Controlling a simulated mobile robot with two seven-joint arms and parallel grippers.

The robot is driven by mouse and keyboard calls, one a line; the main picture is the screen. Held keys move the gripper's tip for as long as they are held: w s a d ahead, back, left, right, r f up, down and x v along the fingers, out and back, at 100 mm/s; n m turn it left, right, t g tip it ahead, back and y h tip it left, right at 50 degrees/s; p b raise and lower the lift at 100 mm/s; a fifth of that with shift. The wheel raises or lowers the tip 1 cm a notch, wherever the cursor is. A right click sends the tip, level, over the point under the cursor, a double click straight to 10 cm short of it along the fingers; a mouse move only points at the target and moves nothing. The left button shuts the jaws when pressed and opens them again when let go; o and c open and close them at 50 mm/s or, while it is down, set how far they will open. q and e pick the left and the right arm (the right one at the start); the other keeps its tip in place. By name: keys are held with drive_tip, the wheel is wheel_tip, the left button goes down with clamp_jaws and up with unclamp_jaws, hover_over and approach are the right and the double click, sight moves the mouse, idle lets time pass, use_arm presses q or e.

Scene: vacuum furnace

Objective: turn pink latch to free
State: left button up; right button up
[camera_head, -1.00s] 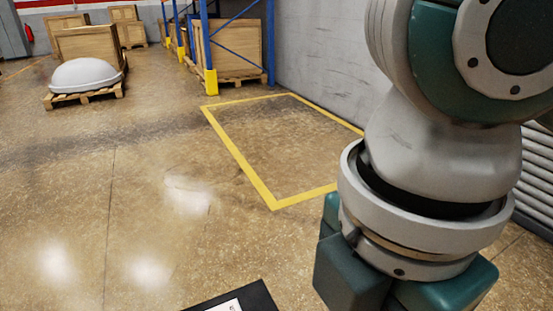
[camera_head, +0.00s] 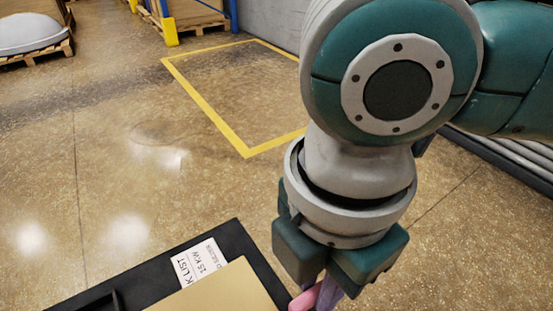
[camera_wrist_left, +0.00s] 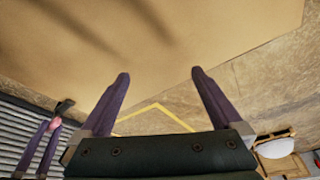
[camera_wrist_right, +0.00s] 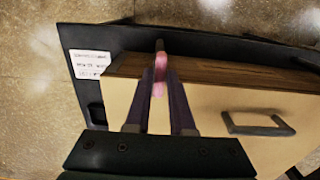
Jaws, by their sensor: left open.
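The pink latch (camera_wrist_right: 158,88) shows in the right wrist view on the edge of a tan, box-like body (camera_wrist_right: 210,105) with a dark brown side. It shows in part at the bottom of the head view (camera_head: 305,299). My right gripper (camera_wrist_right: 161,70) has its purple fingers close together on either side of the latch, seemingly closed on it; the fingers hide part of it. My left gripper (camera_wrist_left: 160,75) is open and empty, its tips in front of a broad tan surface (camera_wrist_left: 150,35). It is out of the head view.
A black frame (camera_head: 145,262) with a white label (camera_head: 199,263) borders the tan body. A dark handle (camera_wrist_right: 258,127) stands out to the right of the latch in the right wrist view. A yellow floor outline (camera_head: 205,103) and open floor lie beyond. A white dome (camera_head: 28,33) rests on a pallet.

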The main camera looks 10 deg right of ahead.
clamp_jaws()
use_arm(q)
drive_tip(key=shift+r, duration=0.1)
drive_tip(key=shift+a+r+p, duration=0.1)
drive_tip(key=shift+r+p, duration=0.35)
drive_tip(key=shift+p, duration=0.1)
use_arm(e)
drive_tip(key=shift+r+m, duration=0.15)
drive_tip(key=shift+m, duration=0.15)
drive_tip(key=m+p, duration=0.7)
drive_tip(key=p, duration=0.2)
drive_tip(key=shift+a+r+p, duration=0.1)
drive_tip(key=shift+r+p, duration=0.05)
drive_tip(key=shift+p, duration=0.2)
drive_tip(key=shift+s+m+p, duration=0.1)
drive_tip(key=shift+m+p, duration=0.3)
drive_tip(key=m+p, duration=0.3)
drive_tip(key=m, duration=0.1)
drive_tip(key=shift+m, duration=0.3)
drive_tip(key=shift+m+p, duration=0.75)
drive_tip(key=shift+m, duration=0.45)
use_arm(q)
wheel_tip(320, 180, up, 16)
drive_tip(key=shift+p, duration=0.45)
use_arm(e)
drive_tip(key=shift+f+m, duration=0.25)
drive_tip(key=shift+m, duration=0.95)
